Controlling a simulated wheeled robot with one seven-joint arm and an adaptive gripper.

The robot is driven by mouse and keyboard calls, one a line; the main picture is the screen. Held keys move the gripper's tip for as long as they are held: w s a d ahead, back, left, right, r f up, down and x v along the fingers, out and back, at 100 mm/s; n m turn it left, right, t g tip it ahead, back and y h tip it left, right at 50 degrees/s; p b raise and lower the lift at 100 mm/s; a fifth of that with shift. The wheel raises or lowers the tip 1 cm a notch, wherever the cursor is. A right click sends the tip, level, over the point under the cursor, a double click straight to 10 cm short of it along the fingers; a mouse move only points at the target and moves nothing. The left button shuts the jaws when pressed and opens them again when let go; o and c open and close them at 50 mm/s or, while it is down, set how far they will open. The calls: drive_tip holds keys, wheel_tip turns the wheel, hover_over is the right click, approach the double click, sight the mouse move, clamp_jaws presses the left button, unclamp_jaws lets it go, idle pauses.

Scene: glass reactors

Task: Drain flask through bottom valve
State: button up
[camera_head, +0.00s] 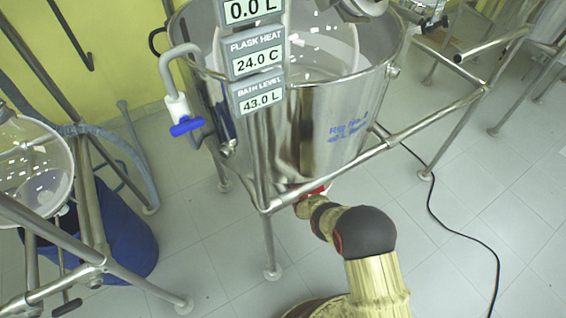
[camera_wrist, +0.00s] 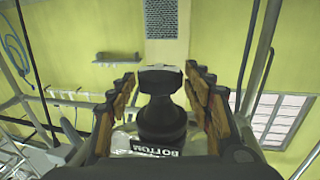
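In the wrist view, a black valve handle (camera_wrist: 161,115) with a wide flat top stands between the fingers of my gripper (camera_wrist: 160,78). A pale label reading "BOTTOM" (camera_wrist: 156,152) shows upside down at its base. The fingers are apart, one on each side of the handle, with narrow gaps visible. In the head view, my arm reaches under the steel bath vessel (camera_head: 312,130), and its gripper is hidden there. The glass flask (camera_head: 345,45) sits inside the bath, partly covered by the displays. The displays read 0.0 L (camera_head: 252,10), flask heat 24.0 C (camera_head: 257,55) and bath level 43.0 L (camera_head: 259,95).
A metal frame (camera_head: 335,174) surrounds the bath close to my arm. A blue-handled tap (camera_head: 186,127) hangs at the bath's left. Another glass vessel (camera_head: 30,165) and a blue barrel (camera_head: 128,235) stand at left. A black cable (camera_head: 465,228) lies on the tiled floor at right.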

drive_tip(key=c, duration=1)
drive_tip(key=shift+o, duration=0.2)
drive_tip(key=shift+y, duration=0.3)
drive_tip(key=n+g+y, duration=0.1)
drive_tip(key=n+y, duration=0.1)
drive_tip(key=n+g+y, duration=0.2)
drive_tip(key=shift+w+d+y, duration=0.1)
drive_tip(key=shift+d+y, duration=0.1)
drive_tip(key=shift+y, duration=0.2)
drive_tip(key=n+g+y, duration=0.3)
drive_tip(key=g, duration=0.1)
drive_tip(key=shift+a, duration=0.15)
drive_tip(key=shift+n+g+y, duration=0.5)
drive_tip(key=shift+n+g, duration=0.2)
drive_tip(key=shift+g, duration=0.2)
drive_tip(key=shift+n+g+y, duration=0.7)
drive_tip(key=shift+n+g, duration=0.6)
drive_tip(key=shift+g, duration=0.6)
drive_tip(key=o, duration=1.2)
